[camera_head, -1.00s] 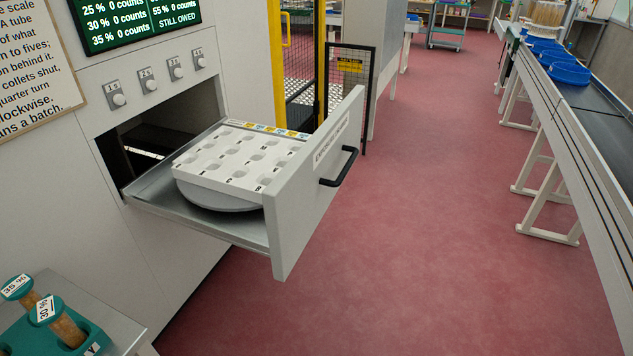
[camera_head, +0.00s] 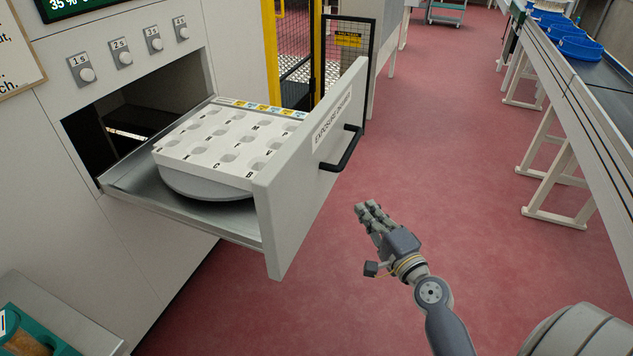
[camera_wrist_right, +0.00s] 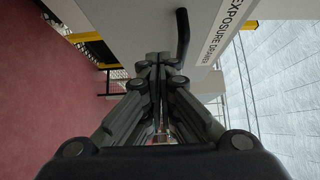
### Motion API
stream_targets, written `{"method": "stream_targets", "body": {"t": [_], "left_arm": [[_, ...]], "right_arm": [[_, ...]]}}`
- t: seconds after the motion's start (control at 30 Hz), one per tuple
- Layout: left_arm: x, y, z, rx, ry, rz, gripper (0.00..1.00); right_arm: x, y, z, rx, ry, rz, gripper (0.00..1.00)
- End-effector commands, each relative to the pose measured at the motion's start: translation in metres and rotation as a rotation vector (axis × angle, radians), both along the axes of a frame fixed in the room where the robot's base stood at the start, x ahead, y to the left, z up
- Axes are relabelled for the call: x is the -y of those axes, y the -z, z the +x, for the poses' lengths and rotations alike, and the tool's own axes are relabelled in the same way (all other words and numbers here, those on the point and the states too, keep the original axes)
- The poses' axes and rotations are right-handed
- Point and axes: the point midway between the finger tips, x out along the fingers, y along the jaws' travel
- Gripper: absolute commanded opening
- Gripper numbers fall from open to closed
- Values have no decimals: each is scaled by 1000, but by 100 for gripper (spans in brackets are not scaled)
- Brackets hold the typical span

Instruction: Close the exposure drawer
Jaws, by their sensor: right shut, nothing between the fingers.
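The exposure drawer (camera_head: 309,176) is pulled out of the white cabinet, with a dark opening behind it. A white tray with lettered wells (camera_head: 222,146) lies on a grey disc inside it. The black handle (camera_head: 343,150) is on the drawer's front face. My right gripper (camera_head: 367,208) is shut and empty, in front of the drawer face, to the right of and below the handle, apart from it. In the right wrist view the shut fingers (camera_wrist_right: 158,62) point toward the drawer front and its handle (camera_wrist_right: 182,36). My left gripper is not in view.
Several knobs (camera_head: 125,57) sit on the cabinet above the opening. A teal rack (camera_head: 30,335) stands on a bench at bottom left. A yellow-framed fence (camera_head: 272,50) is behind the drawer. A conveyor (camera_head: 590,95) runs along the right. The red floor between is clear.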

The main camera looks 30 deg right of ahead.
Motion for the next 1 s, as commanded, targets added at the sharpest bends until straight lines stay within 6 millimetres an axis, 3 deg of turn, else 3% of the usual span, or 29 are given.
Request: {"method": "stream_targets", "body": {"t": [0.17, 0.57, 0.6, 0.8, 1.0], "left_arm": [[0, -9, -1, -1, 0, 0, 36], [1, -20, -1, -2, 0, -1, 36], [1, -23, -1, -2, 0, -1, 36], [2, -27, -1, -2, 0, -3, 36], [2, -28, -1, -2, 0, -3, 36]], "right_arm": [[1, -3, 23, 2, 0, 1, 0], [7, -1, 100, -1, -1, -2, 0], [1, -2, 105, -1, -3, 2, 0], [-14, 0, 122, -2, -1, -2, 0], [-20, 1, 127, -3, -2, -2, 0]]}}
